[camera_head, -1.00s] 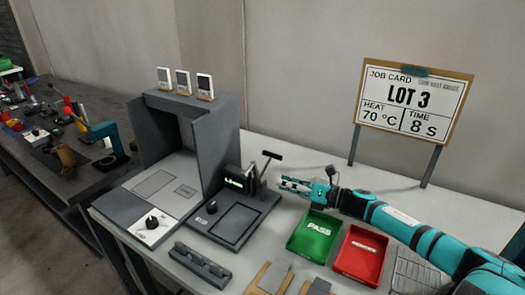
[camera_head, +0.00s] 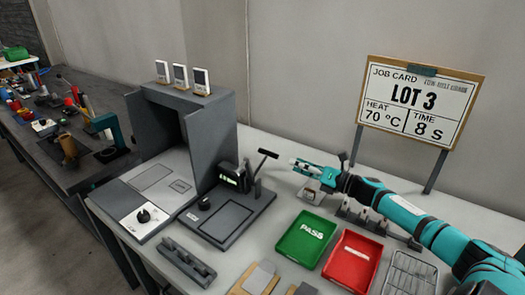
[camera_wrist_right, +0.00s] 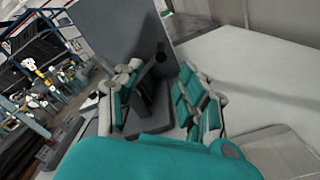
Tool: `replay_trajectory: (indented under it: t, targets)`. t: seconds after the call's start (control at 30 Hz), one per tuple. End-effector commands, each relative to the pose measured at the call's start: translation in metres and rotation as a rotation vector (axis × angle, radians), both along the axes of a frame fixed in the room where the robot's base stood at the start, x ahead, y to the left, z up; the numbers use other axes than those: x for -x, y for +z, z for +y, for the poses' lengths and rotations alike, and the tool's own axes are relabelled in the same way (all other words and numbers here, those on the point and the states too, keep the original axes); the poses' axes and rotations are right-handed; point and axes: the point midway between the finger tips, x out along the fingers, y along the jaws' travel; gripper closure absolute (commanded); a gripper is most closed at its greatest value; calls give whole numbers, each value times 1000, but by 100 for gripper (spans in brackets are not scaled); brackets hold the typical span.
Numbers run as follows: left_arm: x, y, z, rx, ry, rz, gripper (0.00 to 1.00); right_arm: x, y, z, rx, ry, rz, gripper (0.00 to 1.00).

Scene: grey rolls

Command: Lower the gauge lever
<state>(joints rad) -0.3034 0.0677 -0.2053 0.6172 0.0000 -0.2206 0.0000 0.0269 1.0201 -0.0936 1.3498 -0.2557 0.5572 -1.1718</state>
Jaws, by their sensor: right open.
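The gauge (camera_head: 232,177) is a dark unit with a lit green display, on a grey base plate (camera_head: 225,221) at the table's middle. Its black lever (camera_head: 258,170) stands raised, slanting up to a crossbar handle at the top. My right gripper (camera_head: 297,165) is open, just right of the lever handle, and appears empty and apart from it. In the right wrist view the two teal-and-grey fingers (camera_wrist_right: 158,95) are spread, with a dark post-like shape, probably the lever (camera_wrist_right: 152,75), showing between and beyond them. My left gripper is out of view.
A grey open-fronted booth (camera_head: 213,140) stands left of the gauge. A green PASS tray (camera_head: 306,254) and a red tray (camera_head: 352,262) lie in front of my right arm. A job card board (camera_head: 418,104) stands behind it. A grey slotted block (camera_head: 188,262) lies at the front.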

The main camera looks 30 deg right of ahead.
Motion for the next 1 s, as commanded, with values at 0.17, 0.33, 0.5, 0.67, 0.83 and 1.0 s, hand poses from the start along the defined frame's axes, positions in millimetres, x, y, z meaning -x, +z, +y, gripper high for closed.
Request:
replay_trajectory:
  t: [0.17, 0.33, 0.5, 0.67, 0.83, 1.0]
  targets:
    - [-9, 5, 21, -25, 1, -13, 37, -31, 3, 12, -3, 0, -4, 60]
    - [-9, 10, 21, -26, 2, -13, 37, -60, 3, 24, -4, -1, -3, 60]
    - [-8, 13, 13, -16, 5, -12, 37, -91, 2, 37, -4, -1, -3, 60]
    - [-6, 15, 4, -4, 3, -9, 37, -115, 1, 47, -2, -1, -1, 60]
    - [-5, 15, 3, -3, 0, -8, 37, -129, 0, 53, -2, -1, 0, 60]
    - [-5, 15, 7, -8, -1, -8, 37, -132, 0, 55, -1, 0, 0, 60]
